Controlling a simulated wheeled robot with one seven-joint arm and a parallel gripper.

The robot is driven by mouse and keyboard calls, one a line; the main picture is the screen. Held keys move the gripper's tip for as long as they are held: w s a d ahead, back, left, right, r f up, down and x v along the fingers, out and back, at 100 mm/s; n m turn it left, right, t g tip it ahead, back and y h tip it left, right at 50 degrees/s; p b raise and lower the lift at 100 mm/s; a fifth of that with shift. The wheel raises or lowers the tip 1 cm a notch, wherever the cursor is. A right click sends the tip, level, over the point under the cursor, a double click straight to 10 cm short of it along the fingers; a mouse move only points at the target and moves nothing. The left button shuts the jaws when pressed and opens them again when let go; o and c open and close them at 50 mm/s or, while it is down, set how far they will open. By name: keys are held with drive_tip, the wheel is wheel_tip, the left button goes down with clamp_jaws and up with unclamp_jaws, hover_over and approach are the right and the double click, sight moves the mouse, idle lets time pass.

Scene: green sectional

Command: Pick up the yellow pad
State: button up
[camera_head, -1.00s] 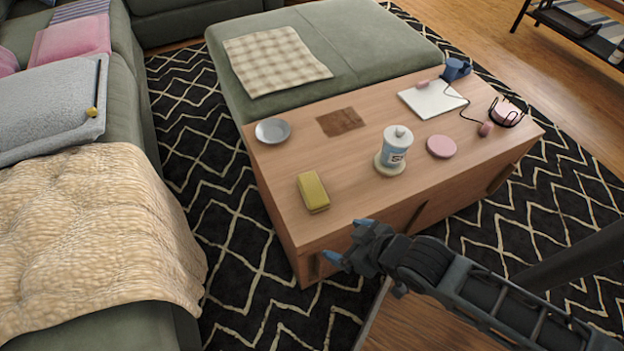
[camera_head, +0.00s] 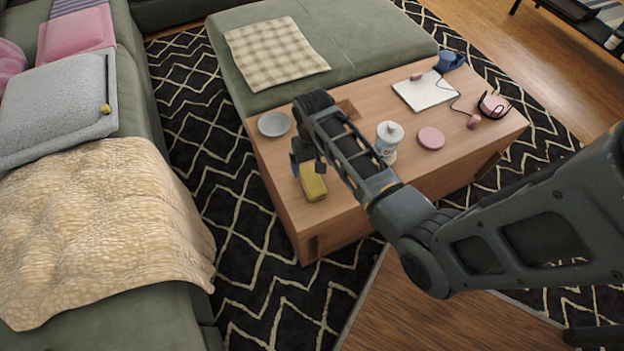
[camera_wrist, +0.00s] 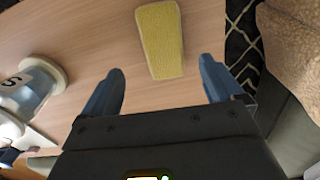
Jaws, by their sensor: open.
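The yellow pad (camera_head: 313,184) lies on the wooden coffee table (camera_head: 335,210), near its left end. My gripper (camera_head: 306,168) is above the table beside the pad's far end in the head view, and my arm hides part of the area around it. In the wrist view the yellow pad (camera_wrist: 160,40) lies flat, just beyond the gap between the two blue fingers. My gripper (camera_wrist: 162,85) is open and empty there, with the fingers apart on either side of the pad's near end.
A white-and-blue canister (camera_head: 388,138) stands right of the pad, and shows in the wrist view (camera_wrist: 28,92). A grey dish (camera_head: 273,124), a pink disc (camera_head: 431,138) and a white sheet (camera_head: 428,92) are also on the table. A green sofa lies left.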

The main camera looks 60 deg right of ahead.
sight(312, 179)
drive_tip(key=f, duration=0.2)
drive_tip(key=f+b, duration=0.1)
drive_tip(key=f, duration=0.4)
drive_tip(key=shift+s+a+f+b, duration=0.1)
drive_tip(key=shift+a+f+b, duration=0.1)
drive_tip(key=shift+a+b, duration=0.15)
drive_tip(key=shift+c, duration=0.2)
drive_tip(key=c, duration=1)
drive_tip(key=shift+r, duration=0.1)
drive_tip(key=shift+r, duration=0.55)
wheel_tip(312, 179, up, 3)
drive_tip(key=shift+f+p, duration=0.1)
drive_tip(key=shift+p, duration=0.6)
drive_tip(key=s+d+r+p, duration=0.1)
drive_tip(key=s+d+r, duration=0.6)
drive_tip(key=s, duration=0.1)
drive_tip(key=shift+s+d, duration=0.35)
drive_tip(key=shift+s, duration=0.05)
